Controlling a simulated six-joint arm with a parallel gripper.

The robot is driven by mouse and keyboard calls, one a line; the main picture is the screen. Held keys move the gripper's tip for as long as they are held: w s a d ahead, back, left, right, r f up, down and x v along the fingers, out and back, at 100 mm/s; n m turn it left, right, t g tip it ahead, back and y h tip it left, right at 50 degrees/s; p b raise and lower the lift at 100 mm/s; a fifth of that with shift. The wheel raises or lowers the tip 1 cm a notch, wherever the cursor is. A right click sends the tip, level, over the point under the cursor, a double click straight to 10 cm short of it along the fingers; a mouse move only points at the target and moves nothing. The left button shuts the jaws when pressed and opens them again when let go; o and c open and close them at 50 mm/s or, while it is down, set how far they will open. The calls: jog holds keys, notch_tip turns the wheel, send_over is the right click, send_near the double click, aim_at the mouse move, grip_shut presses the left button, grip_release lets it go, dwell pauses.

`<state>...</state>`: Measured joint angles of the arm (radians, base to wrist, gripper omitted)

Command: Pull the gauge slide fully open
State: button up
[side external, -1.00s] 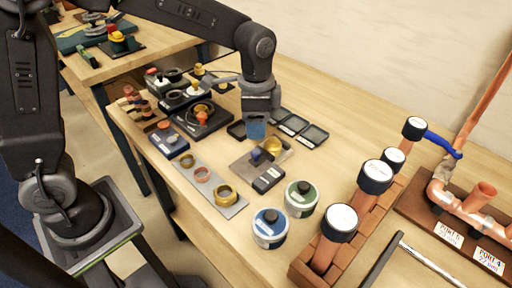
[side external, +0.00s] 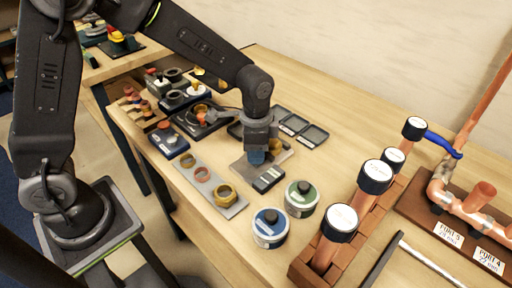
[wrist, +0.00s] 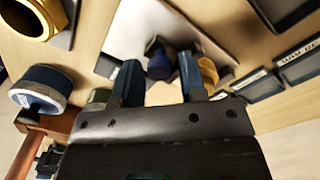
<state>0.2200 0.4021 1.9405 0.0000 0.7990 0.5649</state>
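The gauge is a grey metal plate (side external: 244,170) lying on the bench, with a dark block (side external: 268,181) at its near edge. In the wrist view the pale plate (wrist: 146,28) carries a dark blue knob (wrist: 159,64) and a brass round part (wrist: 208,74) beside it. My gripper (side external: 258,157) is low over the plate and hides the knob in the side view. In the wrist view my gripper (wrist: 160,82) is open, with the knob showing between its blue fingertips. I cannot tell whether a finger touches the knob.
A grey strip with brass and copper rings (side external: 205,176) lies left of the plate. A blue-labelled tin (side external: 269,229) and a green-labelled tin (side external: 301,198) stand in front. Dark trays (side external: 295,124) lie behind. Capped copper pipes (side external: 340,222) stand to the right.

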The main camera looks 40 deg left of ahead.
grip_shut()
jog(key=shift+s, duration=1.45)
jog(key=shift+o, duration=1.4)
grip_release()
notch_tip(320, 180, up, 14)
